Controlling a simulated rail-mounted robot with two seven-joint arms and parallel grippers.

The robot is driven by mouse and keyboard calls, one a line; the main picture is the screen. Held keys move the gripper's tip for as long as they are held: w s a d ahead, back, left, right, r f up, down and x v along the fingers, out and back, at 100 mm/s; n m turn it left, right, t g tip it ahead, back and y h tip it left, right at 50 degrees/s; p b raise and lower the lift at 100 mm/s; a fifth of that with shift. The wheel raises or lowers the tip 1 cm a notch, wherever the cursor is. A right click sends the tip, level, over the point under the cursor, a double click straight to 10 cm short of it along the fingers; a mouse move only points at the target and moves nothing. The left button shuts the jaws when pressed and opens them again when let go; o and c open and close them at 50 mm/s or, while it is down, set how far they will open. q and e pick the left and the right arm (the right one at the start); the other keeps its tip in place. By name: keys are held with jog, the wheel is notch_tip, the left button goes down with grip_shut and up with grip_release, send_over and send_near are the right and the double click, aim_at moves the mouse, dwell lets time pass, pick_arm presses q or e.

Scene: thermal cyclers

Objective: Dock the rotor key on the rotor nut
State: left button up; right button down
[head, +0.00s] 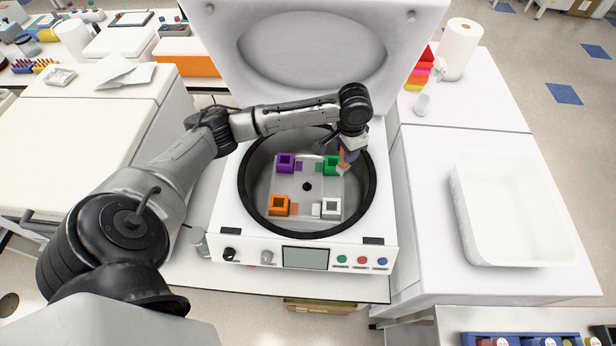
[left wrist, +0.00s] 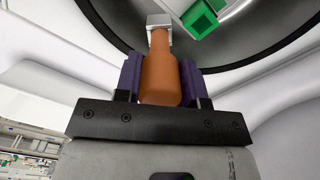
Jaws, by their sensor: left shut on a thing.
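The rotor key has an orange handle and a square metal head; it shows in the left wrist view (left wrist: 160,75) and in the head view (head: 344,160). My left gripper (head: 348,153) is shut on its handle, with a purple finger pad on each side in the left wrist view (left wrist: 162,82). The key is inside the centrifuge bowl's right side, near the green bucket (head: 331,164) and apart from the nut. The rotor nut (head: 306,186) is the small dark spot at the middle of the grey rotor (head: 290,187). My right gripper is out of view.
Purple (head: 286,161), orange (head: 279,205) and white (head: 331,207) buckets sit on the rotor around the nut. The bowl's dark rim (head: 243,195) surrounds them, and the open lid (head: 312,45) stands behind. A white tray (head: 467,215) is on the right bench.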

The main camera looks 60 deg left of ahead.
pick_arm(q)
jog(key=s+a+f, duration=0.7)
jog(key=s+f, duration=0.1)
jog(key=f, duration=0.2)
jog(key=shift+f, duration=0.2)
jog(key=shift+s, duration=0.1)
jog(key=shift+f, duration=0.15)
jog(key=shift+f, duration=0.45)
jog(key=o, duration=1)
